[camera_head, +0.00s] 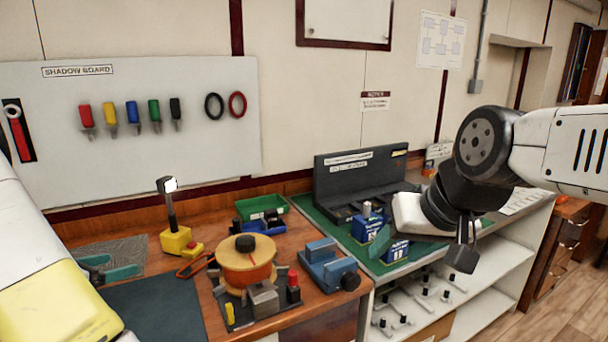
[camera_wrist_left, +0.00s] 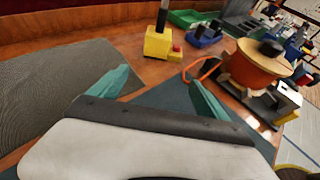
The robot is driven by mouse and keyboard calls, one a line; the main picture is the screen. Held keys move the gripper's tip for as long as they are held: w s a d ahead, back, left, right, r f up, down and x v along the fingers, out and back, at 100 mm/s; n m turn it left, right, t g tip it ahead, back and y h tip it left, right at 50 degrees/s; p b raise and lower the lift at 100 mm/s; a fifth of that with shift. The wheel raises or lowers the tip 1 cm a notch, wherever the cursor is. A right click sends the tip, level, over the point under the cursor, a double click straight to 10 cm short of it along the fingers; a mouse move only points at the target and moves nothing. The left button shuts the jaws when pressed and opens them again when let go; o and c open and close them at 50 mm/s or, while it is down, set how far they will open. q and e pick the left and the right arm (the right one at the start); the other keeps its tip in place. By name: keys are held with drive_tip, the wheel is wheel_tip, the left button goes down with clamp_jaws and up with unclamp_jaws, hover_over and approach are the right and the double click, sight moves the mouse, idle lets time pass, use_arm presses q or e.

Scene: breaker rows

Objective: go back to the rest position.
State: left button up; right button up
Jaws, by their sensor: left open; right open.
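My left gripper (camera_head: 108,270) is low at the left of the head view, over the dark mat. Its two teal fingers are spread with nothing between them; the left wrist view shows the same open gripper (camera_wrist_left: 155,84). My right gripper (camera_head: 402,236) is at the right, above the green mat in front of the blue boxes (camera_head: 368,226). Its white palm shows, but its fingers are partly hidden against the mat and boxes. It is open, and I see nothing held in it.
On the wooden bench (camera_head: 210,210) stand a yellow block with a black post (camera_head: 176,240), an orange spool (camera_head: 246,262), a blue vise (camera_head: 328,268) and a green bin (camera_head: 262,207). An open black case (camera_head: 360,172) is behind my right gripper. The dark mat (camera_head: 155,310) is clear.

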use_arm(q)
drive_tip(key=s+d+r+m+g+h, duration=0.15)
drive_tip(key=d+r+m+g, duration=0.4)
drive_tip(key=d, duration=0.85)
drive_tip(key=s+d+r+m+g+h, duration=0.1)
drive_tip(key=d+r+m+g+h, duration=0.1)
drive_tip(key=d+r+m, duration=0.8)
drive_tip(key=s+d+r+m+y, duration=0.2)
drive_tip(key=s+d+m+y, duration=0.3)
drive_tip(key=s+d+m, duration=0.7)
drive_tip(key=m, duration=0.4)
drive_tip(key=shift+s+r+m, duration=0.15)
drive_tip(key=shift+r+m, duration=0.1)
drive_tip(key=shift+m, duration=0.1)
drive_tip(key=shift+d+t, duration=0.1)
drive_tip(key=shift+t, duration=0.15)
